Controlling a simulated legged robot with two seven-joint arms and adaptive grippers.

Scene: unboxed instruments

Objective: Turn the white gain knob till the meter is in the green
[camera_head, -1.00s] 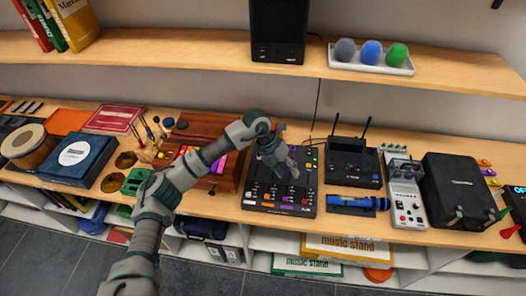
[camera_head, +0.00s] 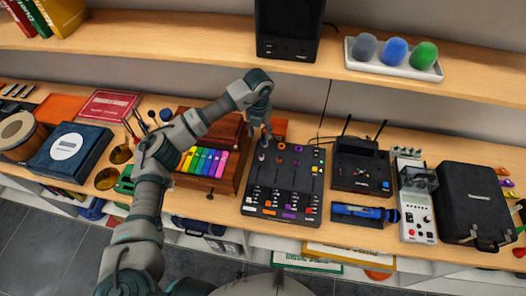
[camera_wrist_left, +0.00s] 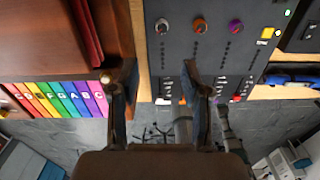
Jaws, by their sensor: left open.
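The black mixer panel (camera_head: 290,170) lies on the bench with coloured knobs along its far part and several sliders. My left gripper (camera_head: 264,138) is above the mixer's far left corner, partly covering the knobs there. In the left wrist view my left gripper (camera_wrist_left: 155,82) is open, its fingers apart with nothing held. Small yellow and white lit spots (camera_wrist_left: 278,32) show on the panel; I cannot read a meter. My right gripper is not seen.
A wooden box with coloured chime bars (camera_head: 205,162) stands left of the mixer. A black receiver with antennas (camera_head: 362,175), a blue microphone (camera_head: 365,212) and a white device (camera_head: 417,215) are to the right. A shelf with a speaker (camera_head: 288,28) hangs behind.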

